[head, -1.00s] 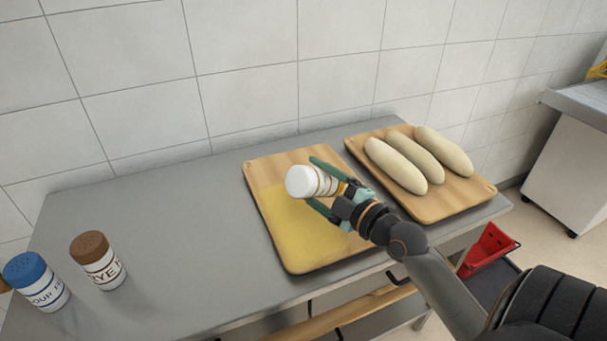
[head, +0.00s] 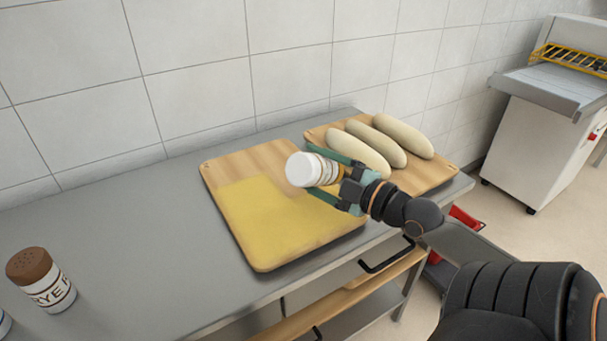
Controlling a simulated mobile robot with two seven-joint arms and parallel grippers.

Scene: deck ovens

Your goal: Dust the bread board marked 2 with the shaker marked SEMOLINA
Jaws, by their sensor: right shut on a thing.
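In the head view my right gripper (head: 343,183) is shut on a white-topped shaker (head: 307,169). The shaker is tilted onto its side above the right part of a wooden board, its white end toward the left. Its label is mostly hidden by the fingers, so I cannot read it. The board (head: 236,164) has a yellow layer (head: 268,225) over its nearer, larger part; a strip at the back is bare wood. My left gripper is not in view.
A second wooden board (head: 436,176) with three pale loaves (head: 403,136) lies at the back right. A brown-topped shaker marked RYE (head: 42,280) stands at the front left. Grey table (head: 150,240) is clear between. A white machine (head: 545,120) stands at right.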

